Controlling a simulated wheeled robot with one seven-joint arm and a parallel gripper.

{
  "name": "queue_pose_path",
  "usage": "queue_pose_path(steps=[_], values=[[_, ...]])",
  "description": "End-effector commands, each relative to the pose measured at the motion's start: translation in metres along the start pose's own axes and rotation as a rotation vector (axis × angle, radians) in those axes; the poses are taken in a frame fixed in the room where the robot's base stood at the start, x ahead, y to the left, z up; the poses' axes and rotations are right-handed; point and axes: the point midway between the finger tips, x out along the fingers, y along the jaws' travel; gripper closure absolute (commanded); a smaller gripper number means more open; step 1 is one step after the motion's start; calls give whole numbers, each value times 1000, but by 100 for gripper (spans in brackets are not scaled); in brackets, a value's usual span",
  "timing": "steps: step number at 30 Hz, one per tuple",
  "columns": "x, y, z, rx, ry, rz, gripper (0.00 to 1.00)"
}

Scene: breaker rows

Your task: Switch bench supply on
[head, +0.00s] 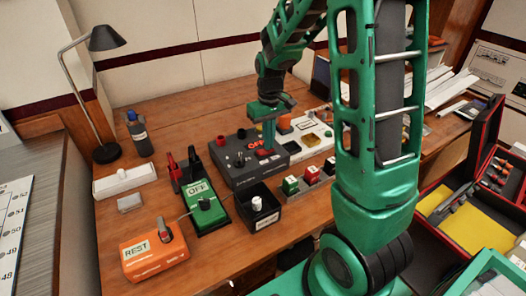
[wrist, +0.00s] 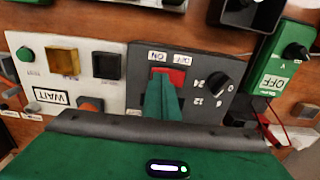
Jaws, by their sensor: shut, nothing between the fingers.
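The bench supply is a dark grey box (head: 246,174) near the middle of the wooden bench. In the wrist view its panel (wrist: 138,62) carries a red rocker switch (wrist: 176,75), with ON and OFF labels upside down beside it, and a black knob (wrist: 219,82) with numbers. My green gripper (head: 268,146) points down over the box. Its shut, empty fingers (wrist: 163,88) are at the rocker, on the ON-label side, hiding part of it. I cannot tell whether they touch or which way the rocker tilts.
A green OFF box (head: 204,206), an orange REST box (head: 153,252) and a black bin (head: 261,212) stand left and in front. A white panel (wrist: 82,75) with buttons adjoins the supply. A lamp (head: 105,150) and bottle (head: 139,135) stand at the back left.

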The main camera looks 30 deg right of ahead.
Motion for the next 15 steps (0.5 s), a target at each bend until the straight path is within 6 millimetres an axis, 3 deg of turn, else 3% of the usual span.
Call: queue_pose_path(steps=[7,15], values=[[-1,0,0,0,1,0,100],[-19,0,0,1,2,1,100]])
